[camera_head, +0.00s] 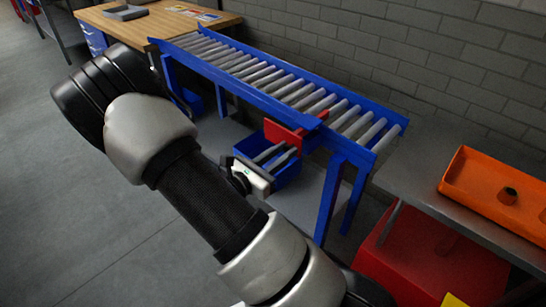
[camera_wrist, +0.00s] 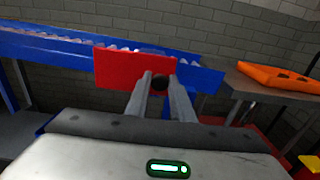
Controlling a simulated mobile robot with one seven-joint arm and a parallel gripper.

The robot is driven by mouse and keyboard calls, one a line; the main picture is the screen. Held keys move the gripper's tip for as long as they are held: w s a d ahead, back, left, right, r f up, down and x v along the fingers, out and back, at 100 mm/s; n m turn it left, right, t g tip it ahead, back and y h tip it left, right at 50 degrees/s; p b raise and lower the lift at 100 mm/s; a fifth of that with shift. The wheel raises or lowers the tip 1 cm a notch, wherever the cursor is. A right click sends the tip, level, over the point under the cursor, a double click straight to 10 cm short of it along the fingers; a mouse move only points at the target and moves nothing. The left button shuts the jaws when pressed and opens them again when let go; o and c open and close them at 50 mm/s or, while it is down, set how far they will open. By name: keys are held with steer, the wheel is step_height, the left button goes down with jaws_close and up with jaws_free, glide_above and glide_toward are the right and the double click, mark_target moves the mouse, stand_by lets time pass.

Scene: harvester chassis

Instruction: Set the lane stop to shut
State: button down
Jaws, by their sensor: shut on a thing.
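The lane stop is a red plate (camera_head: 283,137) on the near side of the blue roller conveyor (camera_head: 270,92), close to the conveyor's right end. In the wrist view the red plate (camera_wrist: 120,68) stands upright in front of the blue side rail, and a dark round knob (camera_wrist: 159,82) sits at its right part. My gripper (camera_wrist: 160,88) has one finger on each side of the knob and is shut on it. In the head view my gripper (camera_head: 279,156) reaches the plate from the front, and my arm hides the knob's contact from view.
A blue bin (camera_head: 288,176) stands on the shelf below the conveyor. A grey table with an orange tray (camera_head: 485,190) is at the right, with a red box (camera_head: 430,255) under it. A wooden bench (camera_head: 150,22) is at the back left. The floor at left is clear.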

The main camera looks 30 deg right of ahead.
steer(key=x, duration=0.4)
steer(key=c, duration=1.6)
jaws_free()
steer(key=p+v, duration=0.3)
steer(key=v, duration=1.4)
steer(key=shift+a, duration=0.2)
